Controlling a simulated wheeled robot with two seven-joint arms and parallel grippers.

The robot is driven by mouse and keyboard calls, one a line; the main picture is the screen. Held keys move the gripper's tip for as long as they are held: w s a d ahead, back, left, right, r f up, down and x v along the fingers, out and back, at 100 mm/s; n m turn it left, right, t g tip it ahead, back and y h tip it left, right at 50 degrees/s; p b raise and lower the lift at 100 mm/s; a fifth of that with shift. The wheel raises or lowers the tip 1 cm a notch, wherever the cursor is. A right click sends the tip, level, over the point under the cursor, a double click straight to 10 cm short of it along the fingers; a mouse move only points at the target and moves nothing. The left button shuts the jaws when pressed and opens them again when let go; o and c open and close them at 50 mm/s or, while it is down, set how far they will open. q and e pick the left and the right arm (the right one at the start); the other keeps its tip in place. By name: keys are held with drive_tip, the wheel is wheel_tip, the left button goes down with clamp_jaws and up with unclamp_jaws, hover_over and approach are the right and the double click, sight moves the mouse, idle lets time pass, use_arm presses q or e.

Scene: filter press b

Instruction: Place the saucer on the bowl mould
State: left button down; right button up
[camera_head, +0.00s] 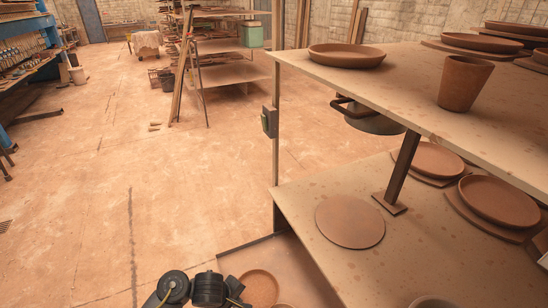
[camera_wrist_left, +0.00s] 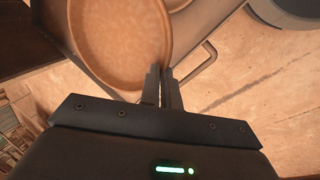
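The saucer (camera_head: 260,289) is a round, shallow, red-brown clay dish at the bottom of the head view. It shows large in the left wrist view (camera_wrist_left: 118,42). My left gripper (camera_head: 238,292) comes in from the bottom left beside it. In the left wrist view its two fingers (camera_wrist_left: 163,84) are close together at the saucer's rim and look shut on it. The bowl mould is not clear to me: a round rim (camera_head: 433,302), cut off at the bottom edge of the head view, may be it. My right gripper is not in view.
A flat round clay disc (camera_head: 350,221) lies on the lower shelf (camera_head: 310,255). Clay plates (camera_head: 498,200) lie to its right. The upper shelf (camera_head: 400,75) holds a dish (camera_head: 347,56) and a cup (camera_head: 464,82). A dark post (camera_head: 402,168) stands between shelves. The floor at left is clear.

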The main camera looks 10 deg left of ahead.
use_arm(q)
drive_tip(key=w+d+r+m+g+h+b, duration=0.1)
drive_tip(key=w+d+r+m, duration=0.35)
drive_tip(key=r, duration=0.55)
drive_tip(key=w+d+r+m+g+h, duration=0.1)
drive_tip(key=w+d+r+m, duration=0.3)
drive_tip(key=r, duration=0.5)
drive_tip(key=s+a+r+m, duration=0.1)
drive_tip(key=s+a+r, duration=0.2)
drive_tip(key=a+r, duration=0.3)
drive_tip(key=s+a+r+m+g+b, duration=0.1)
drive_tip(key=s+a+r+m, duration=0.1)
drive_tip(key=a+r, duration=0.3)
drive_tip(key=s+a, duration=0.1)
drive_tip(key=a, duration=0.1)
drive_tip(key=shift+s+a+r+g+b, duration=0.3)
drive_tip(key=shift+s+a+r, duration=0.05)
